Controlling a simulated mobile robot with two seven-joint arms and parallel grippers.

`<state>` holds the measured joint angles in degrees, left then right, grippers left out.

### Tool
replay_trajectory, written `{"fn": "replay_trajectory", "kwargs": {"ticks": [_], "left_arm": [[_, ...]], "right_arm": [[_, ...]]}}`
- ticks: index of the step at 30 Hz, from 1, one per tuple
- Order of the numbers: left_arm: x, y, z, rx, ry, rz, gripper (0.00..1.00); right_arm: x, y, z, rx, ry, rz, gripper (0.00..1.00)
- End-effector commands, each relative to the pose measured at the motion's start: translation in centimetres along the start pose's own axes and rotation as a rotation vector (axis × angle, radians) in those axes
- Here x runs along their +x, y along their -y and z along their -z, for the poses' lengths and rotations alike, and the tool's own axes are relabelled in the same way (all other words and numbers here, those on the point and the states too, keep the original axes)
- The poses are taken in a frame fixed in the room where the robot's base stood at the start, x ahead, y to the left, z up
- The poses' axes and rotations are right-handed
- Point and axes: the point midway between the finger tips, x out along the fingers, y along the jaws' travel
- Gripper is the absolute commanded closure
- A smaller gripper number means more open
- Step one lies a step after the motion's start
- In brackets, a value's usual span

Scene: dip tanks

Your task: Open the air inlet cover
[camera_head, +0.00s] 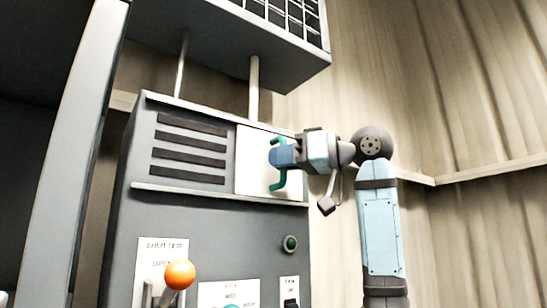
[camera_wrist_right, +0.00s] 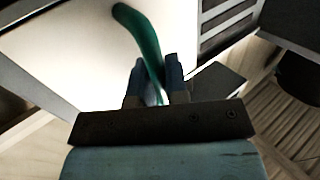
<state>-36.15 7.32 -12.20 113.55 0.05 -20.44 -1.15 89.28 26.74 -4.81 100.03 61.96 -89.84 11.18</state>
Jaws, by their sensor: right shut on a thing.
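The air inlet cover (camera_head: 257,150) is a pale flat panel on the upper front of a grey cabinet, right of dark horizontal slots (camera_head: 188,148). It also fills the left of the right wrist view (camera_wrist_right: 75,60). A green handle (camera_head: 277,183) stands on the cover; it shows as a curved bar in the right wrist view (camera_wrist_right: 140,35). My right gripper (camera_head: 278,157) is shut on the green handle, its blue fingers on either side of the bar. The fingers hide the handle's middle. My left gripper is not in view.
The grey cabinet's lower front holds an orange ball lever (camera_head: 180,274), a dark green button (camera_head: 290,243) and labelled switches. A grey box with a wire grid (camera_head: 290,15) hangs above. A pale upright post (camera_head: 72,140) stands at left. Corrugated walls (camera_head: 480,80) are behind.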

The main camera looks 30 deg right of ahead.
Motion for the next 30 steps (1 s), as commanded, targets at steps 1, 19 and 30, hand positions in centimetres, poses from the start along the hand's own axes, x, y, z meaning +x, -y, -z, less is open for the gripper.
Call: {"fn": "replay_trajectory", "kwargs": {"ticks": [1, 19, 30], "left_arm": [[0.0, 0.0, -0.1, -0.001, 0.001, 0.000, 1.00], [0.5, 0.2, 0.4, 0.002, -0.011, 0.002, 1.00], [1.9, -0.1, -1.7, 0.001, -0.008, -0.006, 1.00]], "right_arm": [[0.0, 0.0, 0.1, 0.000, -0.001, 0.000, 1.00], [-0.6, 0.0, -0.1, -0.001, -0.001, -0.001, 0.76], [-8.1, 0.0, -0.2, -0.002, -0.005, -0.004, 0.76]]}}
